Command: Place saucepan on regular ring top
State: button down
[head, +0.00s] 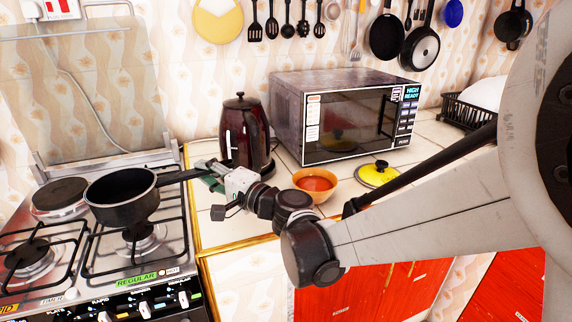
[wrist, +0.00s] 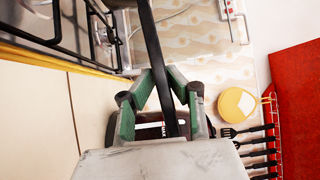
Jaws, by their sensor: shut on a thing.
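The black saucepan (head: 120,205) is over the right side of the stove in the head view, roughly level. Its handle points right and shows as a dark bar in the wrist view (wrist: 152,40). My gripper (head: 205,178) is shut on the handle, with a green-padded finger on each side in the wrist view (wrist: 166,75). The regular ring (head: 140,238), above the green "REGULAR" label (head: 137,279), shows just below and right of the pan. The pan partly covers the grate (head: 105,250). I cannot tell whether its base touches the grate.
A dark plate burner (head: 60,196) lies behind left, and another ring (head: 28,258) is front left. A kettle (head: 243,135), orange bowl (head: 316,184), yellow lid (head: 377,174) and microwave (head: 345,115) stand on the counter right of the stove. Pans (head: 387,38) hang on the wall.

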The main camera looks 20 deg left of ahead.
jog(key=shift+f+b, duration=0.6)
jog(key=shift+f, duration=2)
jog(key=c, duration=1.7)
grip_release()
jog(key=shift+d, duration=0.15)
jog(key=p+v, duration=0.1)
jog(key=v, duration=1)
jog(key=shift+d, duration=0.4)
